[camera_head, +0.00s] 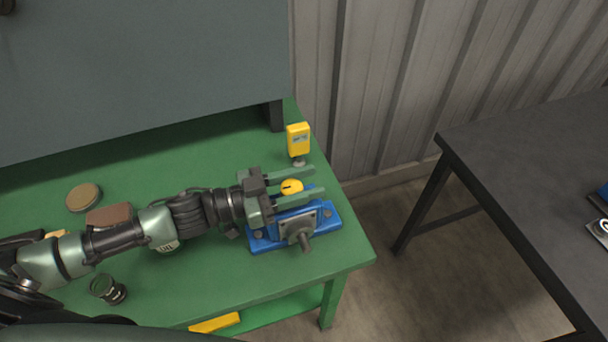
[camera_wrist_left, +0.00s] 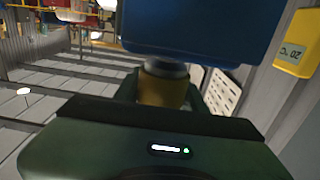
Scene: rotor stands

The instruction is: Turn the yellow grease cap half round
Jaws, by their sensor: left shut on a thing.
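The yellow grease cap (camera_head: 291,187) is a small round cap with a dark mark on its top. It sits at the blue bearing block (camera_head: 265,243), near the right end of the green bench. My left gripper (camera_head: 312,182) reaches in from the left with one finger on each side of the cap and is shut on it. In the left wrist view the cap (camera_wrist_left: 162,91) shows between the fingers, against a grey neck and the blue block (camera_wrist_left: 195,25). The gripper body hides part of the cap there. My right gripper is not in view.
A yellow box-shaped device (camera_head: 298,138) stands upright just behind the gripper. A round brown-topped tin (camera_head: 83,197) and a small dark jar (camera_head: 108,289) are on the green bench (camera_head: 200,290). A dark table (camera_head: 530,160) stands to the right across a gap.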

